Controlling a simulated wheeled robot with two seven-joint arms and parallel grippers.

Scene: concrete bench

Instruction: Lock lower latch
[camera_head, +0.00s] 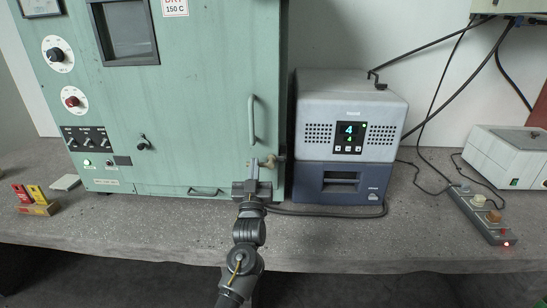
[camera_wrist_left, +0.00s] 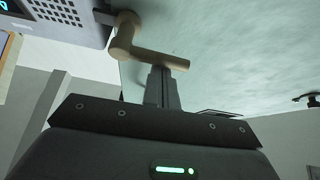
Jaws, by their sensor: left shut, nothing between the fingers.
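The lower latch (camera_head: 271,161) is a small brass-coloured piece at the lower right edge of the green cabinet door, below the vertical door handle (camera_head: 252,120). In the left wrist view the latch (camera_wrist_left: 150,57) shows a rounded pivot and a bar reaching out sideways over the green door. My left gripper (camera_head: 255,164) is at the latch, its fingers together. In the wrist view the fingertips (camera_wrist_left: 162,72) lie right against or just beside the bar; I cannot tell whether they touch. Nothing is between the fingers. My right gripper is not in view.
A grey and blue device (camera_head: 345,135) stands close to the right of the cabinet (camera_head: 200,110). A power strip (camera_head: 482,215) and a white box (camera_head: 510,155) are further right. Small red and yellow blocks (camera_head: 35,198) lie at the left. The bench front (camera_head: 350,235) is clear.

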